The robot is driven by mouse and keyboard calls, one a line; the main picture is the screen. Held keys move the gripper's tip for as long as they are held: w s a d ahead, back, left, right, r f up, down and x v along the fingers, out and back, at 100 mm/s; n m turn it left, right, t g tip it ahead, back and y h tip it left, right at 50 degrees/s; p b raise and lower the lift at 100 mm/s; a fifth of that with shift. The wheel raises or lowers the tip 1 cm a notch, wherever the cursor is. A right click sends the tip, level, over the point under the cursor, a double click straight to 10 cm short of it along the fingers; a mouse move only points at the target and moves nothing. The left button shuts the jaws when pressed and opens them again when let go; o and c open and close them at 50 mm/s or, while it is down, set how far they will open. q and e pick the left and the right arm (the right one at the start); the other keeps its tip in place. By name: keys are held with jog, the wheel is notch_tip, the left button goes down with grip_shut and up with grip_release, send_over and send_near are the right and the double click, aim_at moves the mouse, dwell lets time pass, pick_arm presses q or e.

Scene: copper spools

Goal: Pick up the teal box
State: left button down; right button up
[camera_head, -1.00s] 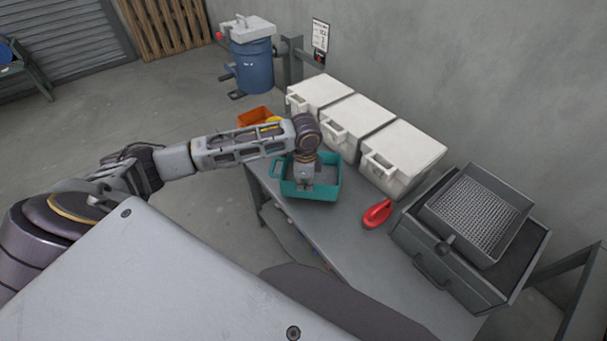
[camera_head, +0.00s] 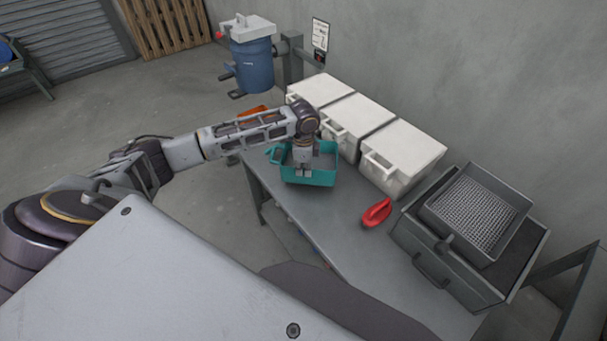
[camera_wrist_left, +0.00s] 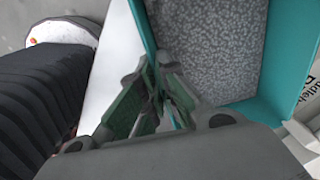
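The teal box (camera_head: 322,180) is at the far left end of the workbench, close to the white cases. It is an open box with a side handle and grey speckled contents or floor, seen in the left wrist view (camera_wrist_left: 205,45). My left gripper (camera_head: 303,174) points down at the box's near wall. In the left wrist view its fingers (camera_wrist_left: 158,95) stand close together on either side of the teal wall, shut on it. I cannot clearly tell whether the box's underside is clear of the bench. My right gripper is not in view.
The grey workbench (camera_head: 335,222) has clear room in front of the box. Three white cases (camera_head: 405,150) line the wall side. A red object (camera_head: 376,213) and a grey machine with a mesh tray (camera_head: 478,215) are to the right. An orange bin (camera_head: 252,112) is partly behind my arm.

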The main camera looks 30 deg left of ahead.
pick_arm(q)
jog(key=shift+w+a+r, duration=0.1)
jog(key=shift+w+a, duration=0.15)
jog(key=shift+w, duration=0.15)
jog(key=shift+f, duration=1.8)
jog(key=shift+f+p, duration=0.1)
jog(key=shift+p, duration=0.2)
jog(key=c, duration=1.6)
grip_release()
jog(key=shift+s, duration=0.1)
jog(key=shift+c, duration=0.2)
notch_tip(320, 180, up, 12)
jog(key=shift+s, duration=0.15)
jog(key=shift+d, duration=0.1)
